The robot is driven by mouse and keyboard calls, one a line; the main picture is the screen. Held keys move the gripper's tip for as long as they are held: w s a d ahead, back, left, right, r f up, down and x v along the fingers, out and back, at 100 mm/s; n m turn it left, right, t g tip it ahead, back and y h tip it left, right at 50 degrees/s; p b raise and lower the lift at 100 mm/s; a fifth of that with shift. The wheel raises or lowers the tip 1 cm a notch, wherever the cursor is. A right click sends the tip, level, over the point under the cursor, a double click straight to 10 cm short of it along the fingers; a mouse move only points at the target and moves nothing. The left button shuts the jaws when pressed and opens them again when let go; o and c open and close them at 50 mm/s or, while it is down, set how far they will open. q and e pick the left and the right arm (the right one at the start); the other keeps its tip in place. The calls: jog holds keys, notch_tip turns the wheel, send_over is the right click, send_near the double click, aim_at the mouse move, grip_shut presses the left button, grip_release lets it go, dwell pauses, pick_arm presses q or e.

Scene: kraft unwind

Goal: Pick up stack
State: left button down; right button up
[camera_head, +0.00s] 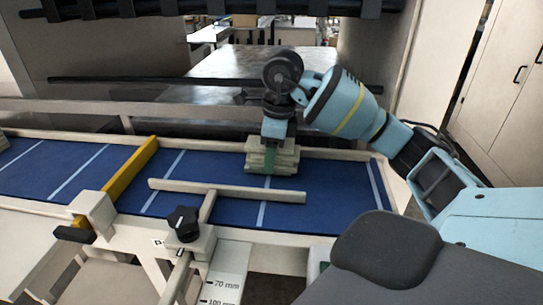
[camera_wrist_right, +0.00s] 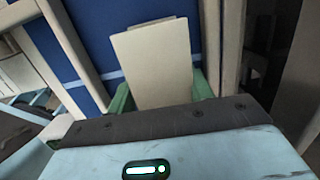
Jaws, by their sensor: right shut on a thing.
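The stack (camera_head: 286,160) is a pile of flat, pale kraft-coloured pieces on the blue conveyor belt, right of the middle in the head view. In the right wrist view its top piece (camera_wrist_right: 153,62) is a plain tan rectangle. My right gripper (camera_head: 270,158) comes down on the stack from above, with a green finger against its near side. In the right wrist view green fingers show on both sides of the stack, and the gripper is shut on it. I cannot tell whether the stack is clear of the belt. My left gripper is not in view.
The blue belt (camera_head: 330,200) has pale cross lines and raised rails. A cream guide bar (camera_head: 228,191) lies across it in front of the stack, with a black knob (camera_head: 183,222) nearby. A yellow bar (camera_head: 130,169) crosses the belt at left. Another pale stack (camera_head: 14,148) sits at the far left.

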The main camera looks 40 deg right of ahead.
jog(key=shift+r, duration=0.5)
jog(key=shift+w+a+r, duration=0.1)
jog(key=shift+a+r, duration=0.1)
jog(key=shift+r, duration=0.3)
jog(key=shift+a+r, duration=0.15)
jog(key=shift+r, duration=0.3)
jog(key=a, duration=0.5)
jog(key=w+a+r, duration=0.1)
jog(key=a, duration=0.4)
jog(key=w+a, duration=0.1)
jog(key=a, duration=0.4)
jog(key=shift+r+b, duration=0.2)
jog(key=shift+b, duration=0.15)
jog(key=shift+a, duration=0.1)
jog(key=shift+r, duration=0.1)
